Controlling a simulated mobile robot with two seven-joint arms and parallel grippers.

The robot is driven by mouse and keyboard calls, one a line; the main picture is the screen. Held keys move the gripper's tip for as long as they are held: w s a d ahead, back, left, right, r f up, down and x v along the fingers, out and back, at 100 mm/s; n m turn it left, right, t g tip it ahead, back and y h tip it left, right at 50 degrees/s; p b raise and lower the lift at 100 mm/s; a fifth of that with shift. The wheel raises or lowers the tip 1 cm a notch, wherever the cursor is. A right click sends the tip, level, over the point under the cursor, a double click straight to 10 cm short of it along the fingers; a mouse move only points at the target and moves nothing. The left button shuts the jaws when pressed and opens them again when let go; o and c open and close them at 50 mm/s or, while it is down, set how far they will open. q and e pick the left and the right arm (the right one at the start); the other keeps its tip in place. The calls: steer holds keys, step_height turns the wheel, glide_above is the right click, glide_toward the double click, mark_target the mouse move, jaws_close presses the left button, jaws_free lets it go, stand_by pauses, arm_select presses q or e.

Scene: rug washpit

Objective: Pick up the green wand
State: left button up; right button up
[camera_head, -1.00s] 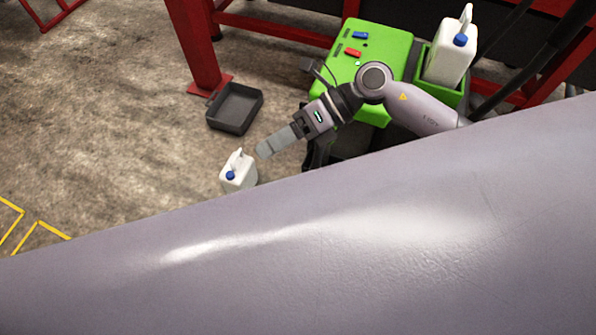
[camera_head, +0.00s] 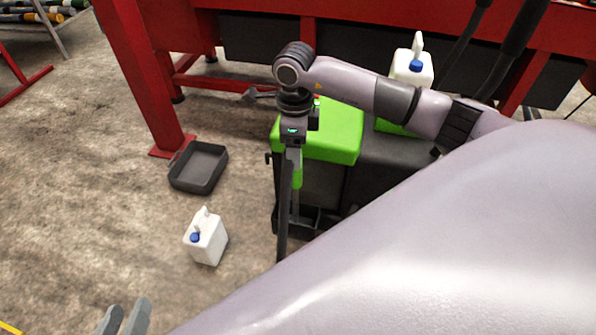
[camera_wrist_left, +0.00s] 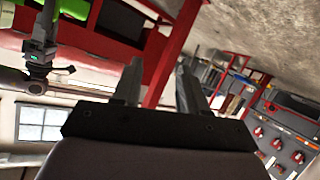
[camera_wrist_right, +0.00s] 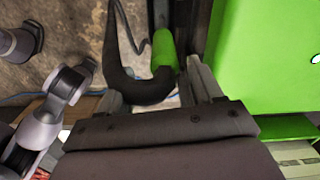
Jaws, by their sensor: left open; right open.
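The green wand (camera_wrist_right: 163,50) shows in the right wrist view as a green grip with a thick black curved part at its near end. It lies ahead and between the fingers of my right gripper (camera_wrist_right: 158,90), which is open; contact cannot be told. In the head view a green strip of the wand (camera_head: 298,168) shows beside my right gripper (camera_head: 290,172), which points down at the side of the green machine. My left gripper (camera_head: 125,318) is open and empty at the bottom left; its spread fingers also show in the left wrist view (camera_wrist_left: 158,85).
The green-topped machine (camera_head: 335,132) stands right of the wand and carries a white canister (camera_head: 412,70). Another white canister (camera_head: 207,240) and a dark tray (camera_head: 199,168) are on the floor to the left. A red frame post (camera_head: 140,75) stands behind. My own arm hides the lower right.

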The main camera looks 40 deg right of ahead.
steer(key=f+b, duration=0.1)
steer(key=f, duration=0.3)
steer(key=f+b, duration=0.1)
steer(key=f, duration=0.1)
steer(key=shift+w+d+f+b, duration=0.15)
steer(key=shift+w+f+b, duration=0.1)
steer(key=shift+f+b, duration=0.05)
arm_select(q)
steer(key=shift+w+d+f+h, duration=0.1)
steer(key=shift+w+d+h, duration=0.05)
steer(key=shift+d+h, duration=0.25)
steer(key=shift+w+d+f+h, duration=0.1)
steer(key=shift+d+h, duration=0.2)
steer(key=shift+d, duration=0.2)
arm_select(e)
steer(key=shift+c, duration=0.3)
steer(key=c, duration=1)
steer(key=shift+r, duration=0.15)
steer(key=shift+c, duration=0.3)
